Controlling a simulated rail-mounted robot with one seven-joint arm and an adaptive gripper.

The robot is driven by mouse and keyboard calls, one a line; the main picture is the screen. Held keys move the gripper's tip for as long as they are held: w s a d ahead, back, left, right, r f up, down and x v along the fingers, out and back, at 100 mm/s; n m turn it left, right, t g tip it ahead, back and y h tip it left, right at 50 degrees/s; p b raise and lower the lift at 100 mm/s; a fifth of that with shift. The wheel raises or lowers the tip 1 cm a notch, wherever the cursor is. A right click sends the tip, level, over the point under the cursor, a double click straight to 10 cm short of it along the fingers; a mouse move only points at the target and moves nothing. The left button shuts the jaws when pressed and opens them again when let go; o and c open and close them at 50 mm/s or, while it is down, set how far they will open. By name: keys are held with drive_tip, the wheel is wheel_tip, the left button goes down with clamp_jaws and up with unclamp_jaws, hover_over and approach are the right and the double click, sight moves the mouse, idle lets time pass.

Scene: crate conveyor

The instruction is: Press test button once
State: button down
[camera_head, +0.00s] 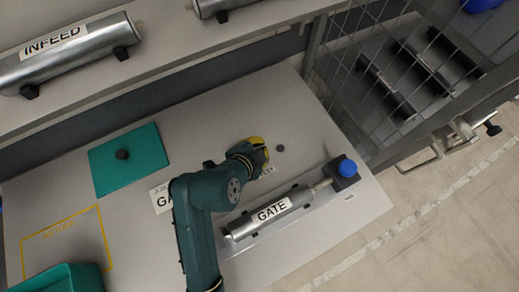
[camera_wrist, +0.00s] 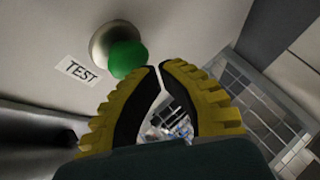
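The test button shows in the wrist view as a green cap (camera_wrist: 127,60) in a round metal collar (camera_wrist: 113,42) on a grey surface. A white label reading TEST (camera_wrist: 77,71) is beside it. My gripper (camera_wrist: 158,67) has yellow ribbed fingers with black inner pads. Its tips meet or nearly meet, with nothing seen held between them. The tips appear just to the right of the green cap; whether they touch it I cannot tell. In the head view my gripper (camera_head: 266,155) is over the grey table. I cannot make out the green button there.
A GATE cylinder (camera_head: 288,217) with a blue knob (camera_head: 347,168) lies right of my arm. A teal plate (camera_head: 110,165) with a black knob, a yellow outlined area and a teal crate (camera_head: 80,266) are left. A wire-mesh fence (camera_head: 350,75) stands right.

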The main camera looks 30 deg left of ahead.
drive_tip(key=shift+f+b, duration=0.3)
drive_tip(key=shift+f, duration=0.4)
idle(0.3)
drive_tip(key=shift+r, duration=0.1)
drive_tip(key=shift+r+p, duration=0.95)
drive_tip(key=shift+p, duration=0.1)
wheel_tip(320, 180, up, 5)
drive_tip(key=p, duration=0.5)
drive_tip(key=shift+r, duration=0.15)
idle(0.4)
